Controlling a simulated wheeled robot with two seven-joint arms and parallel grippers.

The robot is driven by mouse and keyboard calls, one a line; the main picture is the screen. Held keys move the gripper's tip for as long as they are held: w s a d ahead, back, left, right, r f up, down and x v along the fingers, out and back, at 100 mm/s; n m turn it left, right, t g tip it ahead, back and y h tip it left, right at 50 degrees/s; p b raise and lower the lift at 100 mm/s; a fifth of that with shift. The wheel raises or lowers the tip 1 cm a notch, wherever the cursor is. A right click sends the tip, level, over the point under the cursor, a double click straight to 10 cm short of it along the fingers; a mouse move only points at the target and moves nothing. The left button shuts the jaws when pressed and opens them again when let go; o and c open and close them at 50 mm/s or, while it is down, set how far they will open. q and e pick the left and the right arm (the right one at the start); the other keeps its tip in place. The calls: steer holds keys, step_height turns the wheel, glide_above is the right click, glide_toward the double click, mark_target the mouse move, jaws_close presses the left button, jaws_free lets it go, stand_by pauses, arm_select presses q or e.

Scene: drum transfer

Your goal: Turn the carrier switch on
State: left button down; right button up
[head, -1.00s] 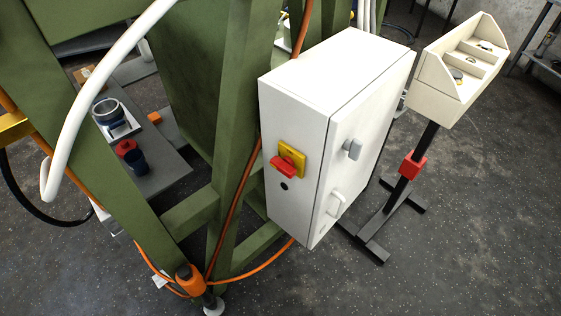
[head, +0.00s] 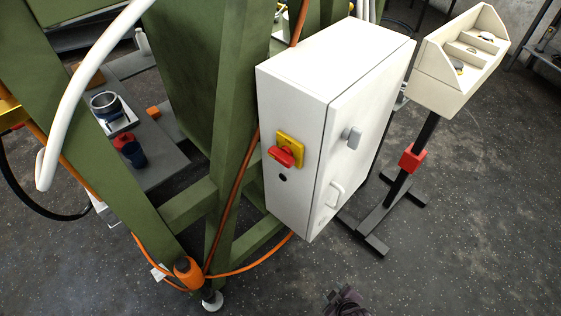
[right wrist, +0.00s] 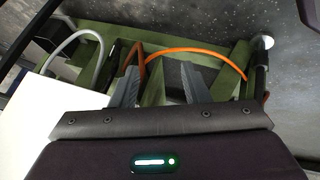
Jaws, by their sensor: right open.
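The carrier switch is a red rotary handle (head: 281,157) on a yellow plate (head: 291,138), on the narrow side of a white cabinet (head: 293,95). The handle points toward the lower left in the head view. My right gripper (head: 345,299) shows at the bottom edge of the head view, below the cabinet and apart from the switch. In the right wrist view its two grey fingers (right wrist: 160,88) are spread with nothing held between them. A white surface at the left of that view looks like the cabinet (right wrist: 50,125). The switch does not show there. My left gripper is not in view.
A green steel frame (head: 234,130) stands left of the cabinet, with orange cables (head: 250,268) around it. The cabinet door has a grey latch (head: 352,138) and a handle (head: 333,200). Floor below the cabinet is open.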

steer(key=w+a+r+n+t+y, duration=0.1)
steer(key=w+a+r+n+t, duration=0.2)
steer(key=w+r, duration=0.4)
steer(key=n+t+y+b, duration=0.2)
steer(key=n+t+y, duration=0.35)
steer(key=n, duration=0.45)
glide_toward(283, 163)
steer(key=x, duration=0.4)
steer(key=shift+w+a+f, duration=0.2)
steer(key=shift+w+f, duration=0.05)
steer(key=shift+f, duration=0.1)
steer(key=shift+w+r, duration=0.1)
steer(key=shift+r, duration=0.25)
steer(key=p+x, duration=0.1)
steer(key=x, duration=0.6)
steer(key=shift+w, duration=0.1)
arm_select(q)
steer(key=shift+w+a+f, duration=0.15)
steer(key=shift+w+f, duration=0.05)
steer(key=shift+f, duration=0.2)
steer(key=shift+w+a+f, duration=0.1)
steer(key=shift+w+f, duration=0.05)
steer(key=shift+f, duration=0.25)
